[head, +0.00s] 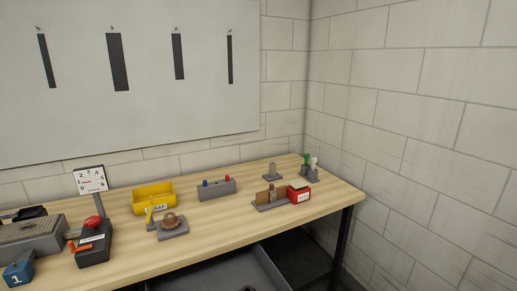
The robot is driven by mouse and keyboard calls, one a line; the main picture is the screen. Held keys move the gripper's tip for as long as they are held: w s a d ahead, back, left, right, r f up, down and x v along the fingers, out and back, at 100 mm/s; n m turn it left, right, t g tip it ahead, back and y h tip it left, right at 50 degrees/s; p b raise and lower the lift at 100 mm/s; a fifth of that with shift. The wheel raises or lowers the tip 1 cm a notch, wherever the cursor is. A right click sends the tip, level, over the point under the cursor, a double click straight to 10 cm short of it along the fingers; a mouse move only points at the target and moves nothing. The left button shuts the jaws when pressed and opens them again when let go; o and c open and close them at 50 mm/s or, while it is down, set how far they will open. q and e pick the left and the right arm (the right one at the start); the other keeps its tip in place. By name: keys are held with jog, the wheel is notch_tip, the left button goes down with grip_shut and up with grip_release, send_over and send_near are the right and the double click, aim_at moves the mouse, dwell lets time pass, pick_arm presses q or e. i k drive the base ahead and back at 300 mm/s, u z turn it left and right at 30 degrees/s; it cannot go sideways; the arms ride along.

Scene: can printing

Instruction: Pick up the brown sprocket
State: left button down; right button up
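A small brown round piece (171,219), which looks like the sprocket, sits on a grey block (174,234) on the wooden table. Its teeth are too small to make out. Neither of my grippers is in the head view.
Behind the block is a yellow bin (153,197); a grey holder with red and blue knobs (216,189) is to its right. A black box with a red button (94,245) stands left. A red box (299,194) is further right. The table front (225,225) is clear.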

aim_at(167, 223)
jog(key=z, duration=3.05)
jog(key=k, duration=2.05)
jog(key=u, duration=1.8)
jog(key=i, duration=0.5)
jog(key=u, duration=0.2)
